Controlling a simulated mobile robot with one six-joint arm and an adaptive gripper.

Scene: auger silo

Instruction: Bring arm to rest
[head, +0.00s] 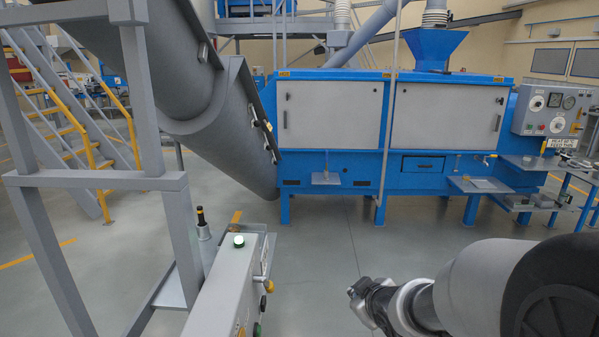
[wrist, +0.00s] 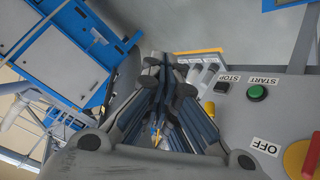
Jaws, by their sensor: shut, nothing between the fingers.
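My arm comes in from the lower right of the head view, and my gripper (head: 362,300) is at its left end, above the floor. In the wrist view my gripper (wrist: 165,75) has its dark fingers together, with nothing between them. A grey control box (head: 222,285) stands left of my gripper in the head view, apart from it. The control box also shows at the right of the wrist view (wrist: 232,125), with a green START button (wrist: 257,93), a black STOP button (wrist: 221,87) and a red and yellow OFF switch (wrist: 304,158).
A large grey auger tube (head: 215,120) slopes down from the upper left. A grey frame (head: 95,180) and yellow-railed stairs (head: 75,125) stand at the left. A blue machine (head: 390,130) spans the back. The grey floor (head: 335,250) between is clear.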

